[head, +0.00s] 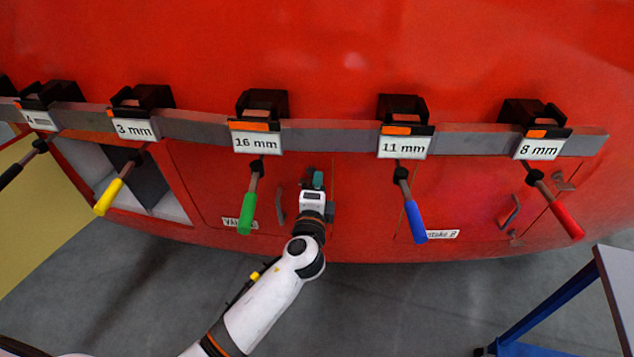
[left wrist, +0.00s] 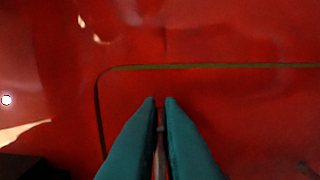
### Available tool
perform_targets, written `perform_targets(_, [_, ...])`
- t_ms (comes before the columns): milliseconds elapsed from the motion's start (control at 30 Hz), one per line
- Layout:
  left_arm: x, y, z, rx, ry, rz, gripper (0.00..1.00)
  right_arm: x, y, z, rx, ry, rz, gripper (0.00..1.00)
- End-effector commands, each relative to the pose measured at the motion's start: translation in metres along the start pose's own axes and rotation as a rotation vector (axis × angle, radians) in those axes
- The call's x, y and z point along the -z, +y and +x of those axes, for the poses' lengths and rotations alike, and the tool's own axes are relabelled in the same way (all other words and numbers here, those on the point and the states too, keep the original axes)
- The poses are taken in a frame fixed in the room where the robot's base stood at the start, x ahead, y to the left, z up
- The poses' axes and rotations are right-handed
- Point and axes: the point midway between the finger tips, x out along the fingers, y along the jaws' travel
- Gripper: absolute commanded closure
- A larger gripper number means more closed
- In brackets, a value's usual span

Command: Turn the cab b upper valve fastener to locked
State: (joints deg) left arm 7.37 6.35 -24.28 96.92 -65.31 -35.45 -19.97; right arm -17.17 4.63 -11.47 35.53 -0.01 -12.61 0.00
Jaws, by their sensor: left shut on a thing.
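The red valve panel (head: 215,185), with a partly covered label (head: 229,222) starting "VAL", is set in the lower part of the red nosecone. My left gripper (head: 318,179) is at the panel's upper right corner. In the left wrist view its teal fingers (left wrist: 160,101) are close together at the red surface, near a rounded corner of the panel seam. A thin greyish piece (left wrist: 160,150) shows between them; it appears to be the upper valve fastener, mostly hidden by the fingers. Its turn position cannot be told. My right gripper is not in view.
A grey rail (head: 330,135) crosses above the panels. From its holders hang tools with green (head: 247,213), blue (head: 415,222), red (head: 563,217) and yellow (head: 108,197) handles. A dark panel handle (head: 280,205) is left of my gripper. A blue-framed table (head: 560,305) stands at lower right.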

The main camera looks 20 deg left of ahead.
Motion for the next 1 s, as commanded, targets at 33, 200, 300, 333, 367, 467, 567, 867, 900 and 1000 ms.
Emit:
perform_targets(33, [-0.001,-0.001,0.000,0.000,-0.002,0.003,1.00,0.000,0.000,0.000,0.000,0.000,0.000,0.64])
perform_targets(200, [-0.001,-0.001,0.000,0.001,-0.002,0.002,0.90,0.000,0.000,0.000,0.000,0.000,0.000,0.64])
perform_targets(300, [0.000,-0.001,0.000,0.001,-0.001,0.002,0.74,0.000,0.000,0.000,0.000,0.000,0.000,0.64])
perform_targets(333, [0.000,-0.001,0.000,0.001,-0.001,0.002,0.72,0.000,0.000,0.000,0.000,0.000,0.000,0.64])
perform_targets(367, [0.000,-0.001,0.000,0.001,-0.001,0.001,0.72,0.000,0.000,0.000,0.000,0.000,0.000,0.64])
perform_targets(467, [0.000,-0.001,0.000,0.001,-0.001,0.001,0.72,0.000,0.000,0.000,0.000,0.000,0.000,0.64])
perform_targets(567, [0.000,-0.001,0.000,0.001,0.000,0.000,0.72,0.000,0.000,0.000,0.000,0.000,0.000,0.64])
perform_targets(867, [0.000,-0.003,-0.034,0.003,-0.002,-0.002,0.72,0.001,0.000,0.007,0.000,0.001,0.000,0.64])
perform_targets(900, [0.000,-0.004,-0.043,0.003,-0.002,-0.002,0.72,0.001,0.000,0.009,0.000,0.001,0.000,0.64])
perform_targets(1000, [0.000,-0.004,-0.066,0.003,-0.001,-0.001,0.72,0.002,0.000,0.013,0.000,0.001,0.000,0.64])
